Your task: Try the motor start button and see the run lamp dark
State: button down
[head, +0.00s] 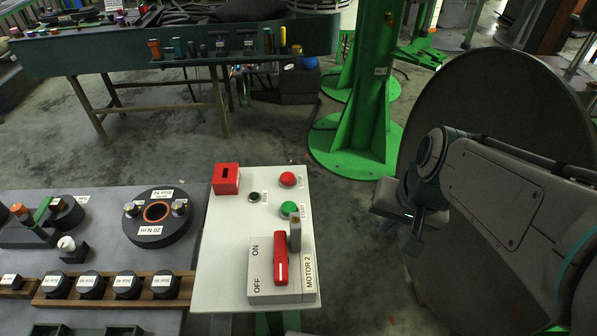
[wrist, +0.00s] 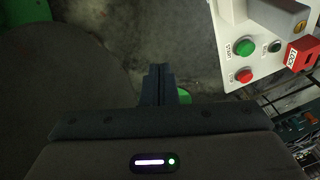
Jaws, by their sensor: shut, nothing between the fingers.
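A pale control panel (head: 225,265) stands in the middle of the head view. Its green start button (head: 289,209) sits near the right edge, below the red stop button (head: 288,179). The small run lamp (head: 254,197) left of them is dark; it also looks dark in the wrist view (wrist: 275,47). The start button shows there too (wrist: 244,48). A red switch handle (head: 281,259) lies beside ON and OFF marks, with a grey metal piece (head: 295,235) by its upper end. My gripper (head: 410,243) is shut and empty, right of the panel, apart from the buttons.
A red box (head: 227,179) stands at the panel's upper left corner. A grey bench (head: 100,200) with black fixtures adjoins on the left. A green column (head: 365,90) stands behind on the floor. A large dark round shape (head: 470,90) is behind my arm.

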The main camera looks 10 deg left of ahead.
aim_at(286, 206)
jog(key=w+a+m+y+p, duration=0.2)
jog(key=w+a+m+y, duration=0.1)
jog(key=a, duration=0.6)
jog(key=w+a+m+g+y+p, duration=0.1)
jog(key=w+a+m+y+p, duration=0.1)
jog(key=w+a+m+y, duration=0.2)
jog(key=w+a+m, duration=0.1)
jog(key=w+a, duration=0.2)
jog(key=a, duration=0.3)
jog(key=shift+w+a+m+g, duration=0.3)
jog(key=shift+w, duration=0.1)
jog(key=shift+f, duration=0.2)
notch_tip(286, 206, down, 9)
jog(key=b, duration=0.7)
jog(key=shift+r, duration=0.2)
jog(key=shift+f, duration=0.1)
jog(key=shift+f+b, duration=0.3)
jog(key=shift+b, duration=0.35)
jog(key=shift+s+f+b, duration=0.1)
jog(key=shift+f+b, duration=0.75)
jog(key=shift+f, duration=0.05)
dwell(0.7)
jog(key=shift+r, duration=0.1)
jog(key=shift+r+p, duration=1.05)
jog(key=shift+r, duration=0.15)
